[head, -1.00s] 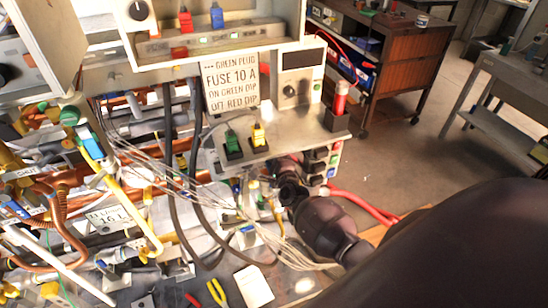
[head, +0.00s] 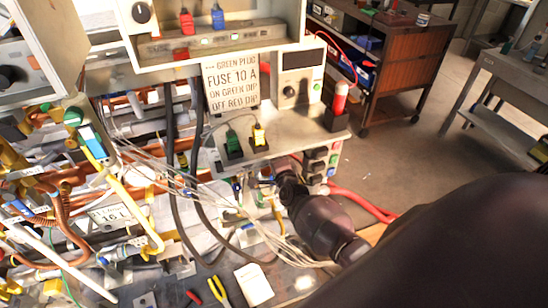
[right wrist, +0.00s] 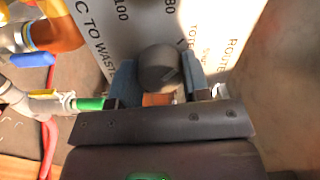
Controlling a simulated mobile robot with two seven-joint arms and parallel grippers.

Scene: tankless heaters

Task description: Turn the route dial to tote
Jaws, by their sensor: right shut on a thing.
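The route dial (right wrist: 157,68) is a dark round knob on a pale panel (right wrist: 100,40) in the right wrist view. Printed words including "ROUTE", "TOTE" and "TO WASTE" surround it. My right gripper (right wrist: 160,82) is shut on the dial, with one blue-grey finger on each side. A thin mark shows on the knob's face, pointing toward the upper right of that view. In the head view my right gripper (head: 284,176) is at the side of the bench unit, below the small shelf, and hides the dial there. My left gripper is not in view.
A shelf (head: 300,140) with green and yellow plugs and a red-topped holder (head: 340,98) sits just above my right gripper. Red hoses (head: 365,203) run beside it. Black cables and pale wires hang to its left. Open floor (head: 420,150) lies to the right.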

